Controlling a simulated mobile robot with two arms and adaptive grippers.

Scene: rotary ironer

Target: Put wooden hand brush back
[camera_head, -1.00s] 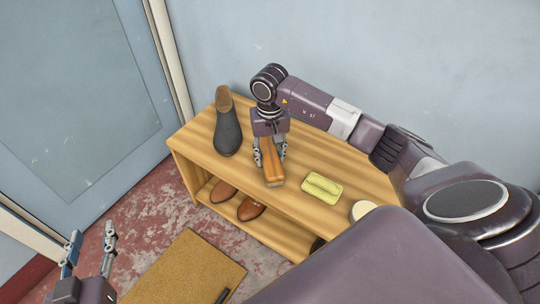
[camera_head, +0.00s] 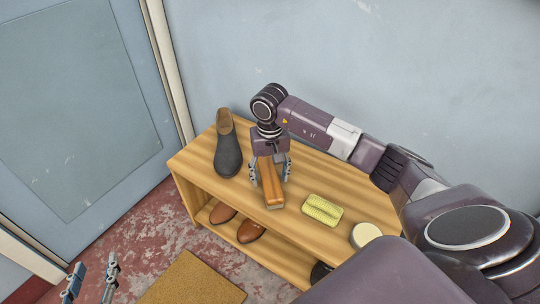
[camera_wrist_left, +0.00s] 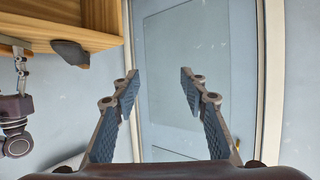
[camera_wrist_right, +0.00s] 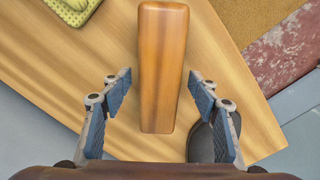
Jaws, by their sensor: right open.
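The wooden hand brush (camera_head: 270,184) lies on top of the wooden shoe bench. It is a long orange-brown block, and its bristles are hidden underneath. My right gripper (camera_head: 270,177) is open above the bench, with its fingers on either side of the brush's rear part. In the right wrist view the brush (camera_wrist_right: 162,70) lies between and beyond the open fingers (camera_wrist_right: 160,92), with gaps on both sides. My left gripper (camera_head: 92,276) is open and empty at the lower left, away from the bench; its fingers (camera_wrist_left: 161,88) face the door in the left wrist view.
The bench (camera_head: 335,180) carries a dark clog (camera_head: 228,152) left of the brush, and a yellow-green sponge-like block (camera_head: 322,210) and a round pale tin (camera_head: 364,234) to the right. Brown shoes (camera_head: 250,231) stand on the lower shelf. A tan mat (camera_head: 195,280) lies on the floor.

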